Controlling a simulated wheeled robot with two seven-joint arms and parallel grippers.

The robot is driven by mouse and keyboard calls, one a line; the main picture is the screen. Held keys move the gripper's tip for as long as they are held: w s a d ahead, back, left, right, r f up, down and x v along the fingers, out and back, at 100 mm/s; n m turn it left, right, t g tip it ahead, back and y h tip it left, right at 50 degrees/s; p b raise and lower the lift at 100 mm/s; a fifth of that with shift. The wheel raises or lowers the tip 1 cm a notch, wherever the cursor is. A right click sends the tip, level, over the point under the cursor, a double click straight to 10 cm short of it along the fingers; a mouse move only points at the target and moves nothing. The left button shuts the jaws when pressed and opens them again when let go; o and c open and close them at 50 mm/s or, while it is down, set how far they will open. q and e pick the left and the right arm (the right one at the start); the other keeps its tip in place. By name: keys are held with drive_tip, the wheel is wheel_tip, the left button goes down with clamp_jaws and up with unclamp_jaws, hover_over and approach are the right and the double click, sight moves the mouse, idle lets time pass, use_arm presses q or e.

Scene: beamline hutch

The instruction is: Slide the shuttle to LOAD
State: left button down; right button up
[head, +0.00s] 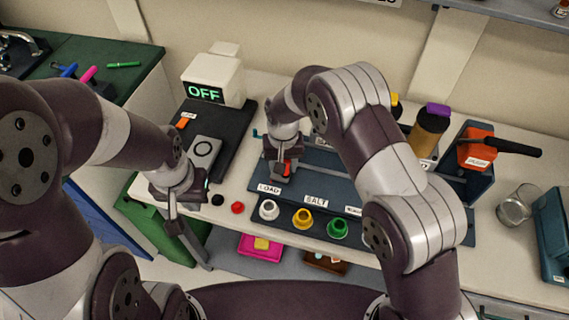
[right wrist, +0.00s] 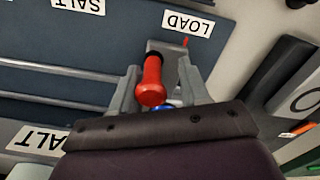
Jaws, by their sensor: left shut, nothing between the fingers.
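The shuttle (right wrist: 168,48) is a grey block with a red knob (right wrist: 151,82) standing up from it. It sits on the dark blue rail board, beside the LOAD label (right wrist: 187,24). The LOAD label also shows in the head view (head: 268,189). My right gripper (head: 283,171) is over the shuttle, mostly hiding it in the head view. In the right wrist view its two fingers are apart on either side of the red knob, with a gap on the right; contact on the left is unclear. My left gripper (head: 174,226) is shut and empty, at the bench's front edge.
A SALT label (head: 316,201) and several coloured cups, including a yellow one (head: 302,218) and a green one (head: 337,228), line the board's front. A box reading OFF (head: 212,80) stands behind left. A glass beaker (head: 515,206) stands at the right.

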drive_tip(key=shift+d, duration=0.15)
drive_tip(key=shift+r, duration=0.25)
wheel_tip(320, 180, up, 9)
drive_tip(key=shift+f+b, duration=0.2)
drive_tip(key=shift+b, duration=0.75)
wheel_tip(320, 180, up, 4)
drive_tip(key=shift+f+p, duration=0.25)
drive_tip(key=shift+p, duration=0.4)
drive_tip(key=s+d+m+t, duration=0.1)
drive_tip(key=s+d, duration=1.6)
drive_tip(key=d, duration=0.2)
drive_tip(key=shift+s, duration=0.4)
